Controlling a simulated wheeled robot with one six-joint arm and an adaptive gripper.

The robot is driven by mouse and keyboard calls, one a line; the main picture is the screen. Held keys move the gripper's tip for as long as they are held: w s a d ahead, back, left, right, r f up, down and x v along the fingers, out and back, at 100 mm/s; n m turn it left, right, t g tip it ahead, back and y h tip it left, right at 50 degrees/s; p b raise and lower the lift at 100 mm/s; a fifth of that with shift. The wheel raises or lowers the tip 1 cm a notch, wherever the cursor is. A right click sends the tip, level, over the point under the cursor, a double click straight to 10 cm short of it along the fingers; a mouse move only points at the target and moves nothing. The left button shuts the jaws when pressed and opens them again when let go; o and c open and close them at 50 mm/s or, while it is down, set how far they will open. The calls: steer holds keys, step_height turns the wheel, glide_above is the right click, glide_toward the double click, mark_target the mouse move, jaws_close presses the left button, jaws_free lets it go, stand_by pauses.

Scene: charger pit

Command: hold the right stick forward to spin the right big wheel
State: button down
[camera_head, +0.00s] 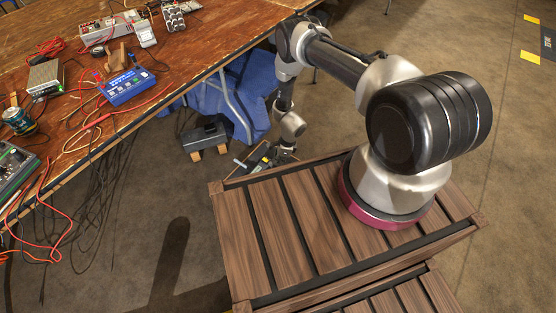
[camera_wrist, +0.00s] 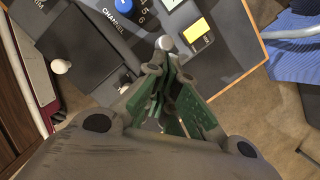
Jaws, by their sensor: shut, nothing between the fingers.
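A dark control panel with a wooden edge, seen close in the wrist view (camera_wrist: 110,62), carries a stick with a pale round knob (camera_wrist: 165,43) and another pale knob (camera_wrist: 60,66) at the left. My gripper (camera_wrist: 168,72) has green-sided fingers that are shut and empty. Their tips are right beside the nearer knob; I cannot tell if they touch it. In the head view my gripper (camera_head: 282,152) reaches down past the crate to the small panel (camera_head: 262,157) near the floor. Most of the panel is hidden there. I cannot make out the big wheel.
A blue dial (camera_wrist: 123,6) and a yellow button (camera_wrist: 196,29) lie near the knob. In the head view a slatted wooden crate (camera_head: 262,230), a cluttered workbench (camera_head: 75,75), a blue cloth (camera_head: 250,90) and a black box on blocks (camera_head: 205,136) surround the reach.

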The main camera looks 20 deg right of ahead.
steer(key=shift+s+d+f, duration=0.25)
steer(key=shift+s+d, duration=0.05)
steer(key=shift+s, duration=0.1)
steer(key=shift+s+d, duration=0.1)
steer(key=shift+d, duration=0.2)
steer(key=s+d+r, duration=0.1)
steer(key=d+r, duration=0.4)
steer(key=r, duration=0.5)
steer(key=shift+s, duration=0.15)
